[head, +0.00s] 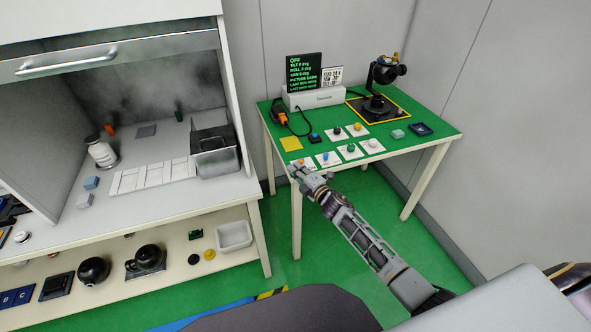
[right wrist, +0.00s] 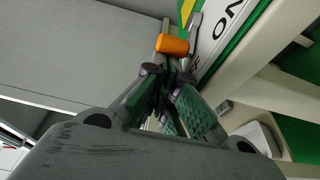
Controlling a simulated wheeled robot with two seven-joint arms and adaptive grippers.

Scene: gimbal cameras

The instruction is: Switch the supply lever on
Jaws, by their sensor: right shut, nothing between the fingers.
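The supply lever has an orange handle (head: 301,161) on a small white plate at the front left corner of the green table (head: 440,137). In the right wrist view the orange handle (right wrist: 173,45) is just beyond my fingertips. Its white plate (right wrist: 222,32) reads "ON" at the far end, with an "F" at the near end. The handle is nearer the "F" end. My right gripper (head: 295,172) is shut and empty, just in front of the handle; it also shows in the right wrist view (right wrist: 165,72). I cannot tell whether they touch. My left gripper is not in view.
A black display (head: 304,72) headed "OFF" stands on a white box. Several plates with coloured knobs (head: 350,150) lie right of the lever. A camera on a gimbal (head: 383,75) stands behind. A cabinet with a shelf (head: 180,270) is at the left.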

